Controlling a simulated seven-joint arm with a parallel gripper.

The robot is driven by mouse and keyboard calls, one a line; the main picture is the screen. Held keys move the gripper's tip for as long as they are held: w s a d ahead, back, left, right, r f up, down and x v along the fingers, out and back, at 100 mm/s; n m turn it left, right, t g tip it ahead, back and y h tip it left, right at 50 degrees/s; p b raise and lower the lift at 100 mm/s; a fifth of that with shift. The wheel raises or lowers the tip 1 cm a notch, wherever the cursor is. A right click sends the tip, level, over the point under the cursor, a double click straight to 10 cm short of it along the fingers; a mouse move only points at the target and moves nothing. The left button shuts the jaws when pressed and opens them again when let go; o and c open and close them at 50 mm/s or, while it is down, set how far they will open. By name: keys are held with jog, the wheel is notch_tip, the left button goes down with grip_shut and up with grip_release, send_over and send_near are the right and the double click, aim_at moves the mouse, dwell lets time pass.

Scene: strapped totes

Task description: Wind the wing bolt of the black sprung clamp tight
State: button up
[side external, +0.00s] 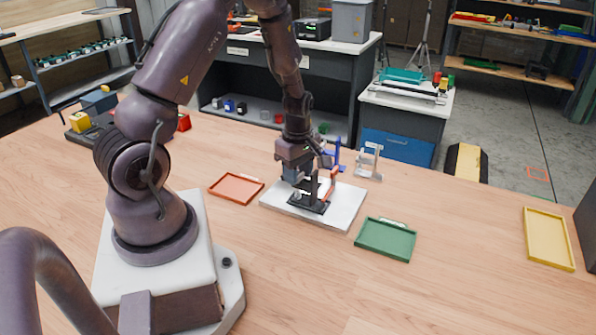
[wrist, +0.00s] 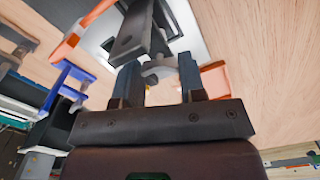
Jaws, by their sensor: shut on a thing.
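The black clamp (side external: 314,204) stands on a white board (side external: 343,210) on the wooden table. In the wrist view the black clamp (wrist: 131,35) rises just beyond my fingers, and its grey wing bolt (wrist: 158,67) sits between them. My gripper (wrist: 160,72) is shut on the wing bolt, one finger on each side. In the side view my gripper (side external: 297,180) points down at the black clamp and hides the wing bolt. The wrist view does not show how far the bolt is wound in.
An orange clamp (side external: 331,184) stands close beside the black one. A blue clamp (side external: 334,157) and a grey clamp (side external: 370,160) are behind. An orange-red tray (side external: 236,188) lies left of the board, a green tray (side external: 386,239) right, and a yellow tray (side external: 548,238) far right.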

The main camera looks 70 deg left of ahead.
jog(key=m, duration=1.4)
jog(key=shift+m, duration=0.3)
jog(key=m, duration=0.5)
jog(key=shift+m, duration=0.3)
jog(key=m, duration=0.5)
jog(key=shift+m, duration=0.4)
jog(key=o, duration=0.9)
jog(key=shift+o, duration=0.2)
